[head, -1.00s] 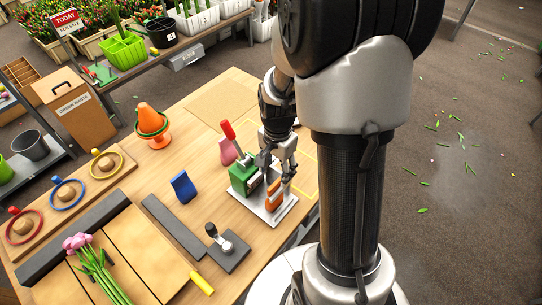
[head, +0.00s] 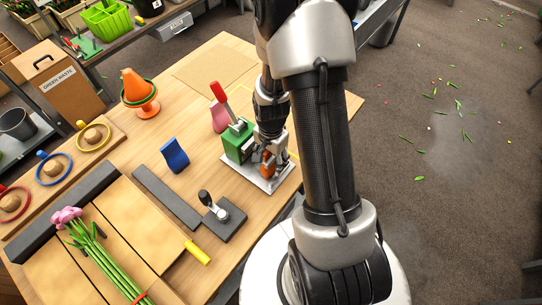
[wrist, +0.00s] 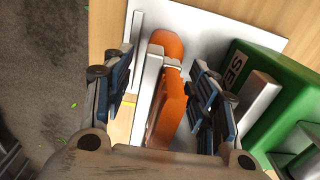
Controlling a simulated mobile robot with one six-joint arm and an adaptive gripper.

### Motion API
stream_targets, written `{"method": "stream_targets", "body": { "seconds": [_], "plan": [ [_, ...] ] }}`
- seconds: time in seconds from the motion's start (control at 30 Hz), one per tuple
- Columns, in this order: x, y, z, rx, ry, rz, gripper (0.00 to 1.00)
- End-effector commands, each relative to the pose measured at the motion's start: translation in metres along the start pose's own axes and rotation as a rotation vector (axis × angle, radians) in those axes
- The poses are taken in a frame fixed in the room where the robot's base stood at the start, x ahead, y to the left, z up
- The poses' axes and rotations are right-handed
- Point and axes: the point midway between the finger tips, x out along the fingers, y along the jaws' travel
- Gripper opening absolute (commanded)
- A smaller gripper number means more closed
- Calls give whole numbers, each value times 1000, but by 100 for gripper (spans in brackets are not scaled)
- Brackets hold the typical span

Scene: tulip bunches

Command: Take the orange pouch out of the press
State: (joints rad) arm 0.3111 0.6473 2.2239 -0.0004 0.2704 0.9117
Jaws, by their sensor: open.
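The orange pouch (wrist: 170,110) stands on the metal base plate of the press, between the two fingers of my gripper (wrist: 163,90) in the wrist view. My gripper is open, with a gap on each side of the pouch. In the head view the pouch (head: 268,162) shows partly behind my gripper (head: 270,150). In the wrist view the green body (wrist: 268,90) is close on the right of the fingers.
A pink pouch (head: 219,117) stands behind the press and a blue pouch (head: 175,155) to its left. A black-based device with a lever (head: 219,217) is in front. Tulips (head: 95,250) lie at the left front.

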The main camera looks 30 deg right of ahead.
Motion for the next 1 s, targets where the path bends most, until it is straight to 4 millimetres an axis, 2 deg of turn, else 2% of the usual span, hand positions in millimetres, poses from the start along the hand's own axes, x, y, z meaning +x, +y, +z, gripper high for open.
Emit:
{"method": "stream_targets", "body": {
  "seconds": [0.17,0.9,1.0],
  "plan": [
    [0,0,0,0,0,0,53],
    [0,0,0,0,0,0,5],
    [-1,0,0,0,0,0,3]
  ]
}}
